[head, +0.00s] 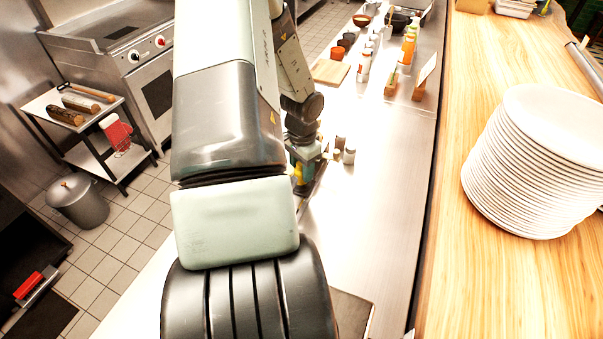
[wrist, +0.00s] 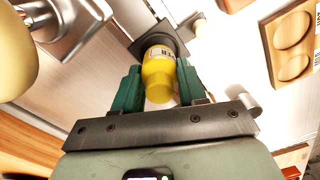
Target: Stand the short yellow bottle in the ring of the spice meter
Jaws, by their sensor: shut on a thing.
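A short yellow bottle (wrist: 159,72) with a pale label is between the two green fingers of my gripper (wrist: 160,66) in the wrist view. The fingers are shut on its sides. A dark square piece (wrist: 180,42) is just beyond the far end of the bottle; I cannot tell whether they touch or whether it belongs to the spice meter. In the head view my gripper (head: 303,165) is low over the steel counter, with a bit of yellow (head: 298,174) showing at it. My arm hides much of that area. I cannot make out the meter's ring.
Farther back are a wooden board (head: 330,72), orange bottles (head: 408,50) and several containers. A plate stack (head: 535,165) is on the wooden counter at right. The middle steel is clear.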

